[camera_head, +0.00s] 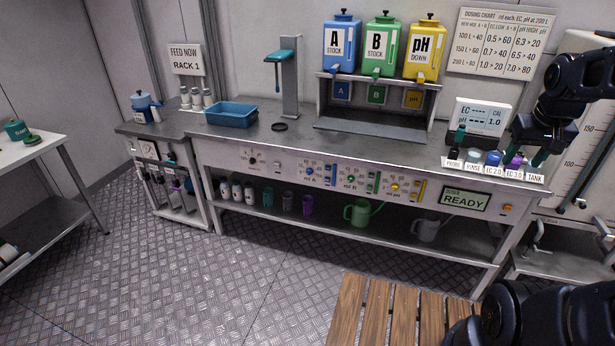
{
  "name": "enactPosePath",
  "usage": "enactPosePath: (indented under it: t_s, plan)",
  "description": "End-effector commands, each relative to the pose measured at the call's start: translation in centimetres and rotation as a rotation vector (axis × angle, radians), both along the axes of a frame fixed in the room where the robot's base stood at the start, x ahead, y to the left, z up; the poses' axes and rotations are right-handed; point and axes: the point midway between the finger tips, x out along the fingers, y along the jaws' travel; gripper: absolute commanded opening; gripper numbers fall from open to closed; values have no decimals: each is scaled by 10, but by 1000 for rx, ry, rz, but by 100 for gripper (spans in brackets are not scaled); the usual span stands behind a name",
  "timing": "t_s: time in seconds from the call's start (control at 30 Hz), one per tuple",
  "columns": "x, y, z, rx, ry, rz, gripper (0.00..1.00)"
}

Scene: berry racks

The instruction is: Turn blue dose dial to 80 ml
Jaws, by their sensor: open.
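The blue dose dial (310,171) is a small round knob on the front panel of the bench, left of the green dial (351,179) and the yellow dial (395,187). Its scale marks are too small to read, so I cannot tell its setting. A dosing display (465,200) to the right on the same panel reads READY. My gripper (533,150) is at the right, above the bench's right end near the row of small bottles, well away from the blue dial. It is open and appears empty; its fingertips are dark and hard to make out.
Blue, green and yellow stock tanks (342,45) stand on a shelf above the bench (300,137). A blue tray (231,113) and a dispenser stand (290,80) are at left. A wooden slatted surface (380,315) is in front.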

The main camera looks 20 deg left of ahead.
Motion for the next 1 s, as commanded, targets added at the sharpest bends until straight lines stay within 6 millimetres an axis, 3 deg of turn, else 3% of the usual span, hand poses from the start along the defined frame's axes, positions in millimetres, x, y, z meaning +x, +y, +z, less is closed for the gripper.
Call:
enactPosePath:
  t_s: [0.47,1.0]
  plan:
    - [107,18,-35,-133,131,160,50]
    - [216,66,-112,-349,250,356,50]
